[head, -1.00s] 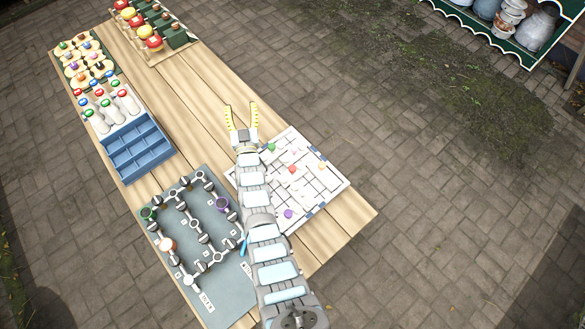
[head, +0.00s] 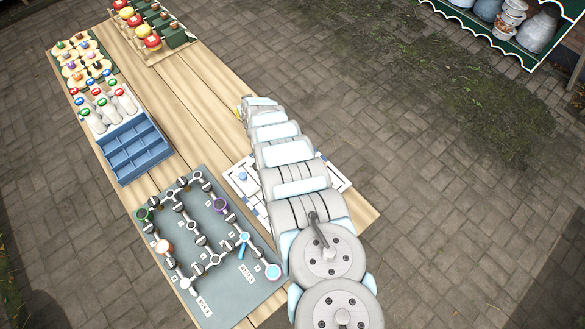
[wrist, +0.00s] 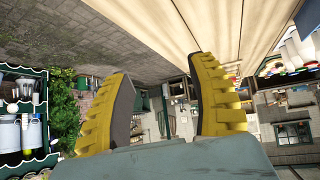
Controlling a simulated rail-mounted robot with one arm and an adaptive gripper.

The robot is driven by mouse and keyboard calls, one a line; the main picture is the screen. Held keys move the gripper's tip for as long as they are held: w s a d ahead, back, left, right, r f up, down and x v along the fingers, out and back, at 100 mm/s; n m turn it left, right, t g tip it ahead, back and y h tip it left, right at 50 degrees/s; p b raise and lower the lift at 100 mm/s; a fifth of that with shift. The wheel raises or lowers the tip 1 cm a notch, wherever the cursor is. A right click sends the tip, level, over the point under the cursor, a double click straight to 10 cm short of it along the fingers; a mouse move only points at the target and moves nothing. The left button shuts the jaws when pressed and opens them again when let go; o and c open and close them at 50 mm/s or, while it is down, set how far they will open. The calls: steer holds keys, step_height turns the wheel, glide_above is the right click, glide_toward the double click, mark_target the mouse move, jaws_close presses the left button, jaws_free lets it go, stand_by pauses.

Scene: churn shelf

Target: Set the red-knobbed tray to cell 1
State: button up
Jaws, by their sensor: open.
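A white board of pale blocks (head: 245,188) lies at the table's near right part in the head view. My arm covers most of it, and no red knob shows on it now. Its right edge shows past the arm. My gripper's two yellow ridged fingers are spread apart with nothing between them in the wrist view (wrist: 162,90). In the head view the gripper is mostly hidden behind my arm, beyond the board's far side, with only a bit of yellow showing.
A grey board with a pipe-like track (head: 214,225) lies left of the white board. A blue compartment box (head: 135,150), capped white bottles (head: 103,108) and knobbed items (head: 82,58) line the table's left side. Red and yellow topped pieces (head: 138,24) stand at the far end. Bare planks lie between.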

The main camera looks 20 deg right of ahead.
steer(key=s+d+r+g+b, duration=0.1)
steer(key=s+d+r+g, duration=0.15)
steer(key=s, duration=0.45)
steer(key=s+d+r+n+g, duration=0.1)
steer(key=s+d+g, duration=0.2)
steer(key=s, duration=0.4)
steer(key=s+d+r+g+b, duration=0.1)
steer(key=s+d+r+g, duration=0.15)
steer(key=s, duration=0.45)
steer(key=shift+g+y, duration=0.3)
steer(key=shift+g, duration=0.1)
steer(key=shift+s+a+f+b, duration=0.1)
steer(key=shift+f+b, duration=0.45)
steer(key=shift+f, duration=2.4)
steer(key=shift+s+a+f+b, duration=0.15)
steer(key=shift+f+b, duration=0.35)
steer(key=shift+f, duration=2.5)
steer(key=shift+s+f+b, duration=0.1)
steer(key=shift+f+b, duration=0.45)
steer(key=shift+f, duration=2.4)
jaws_close()
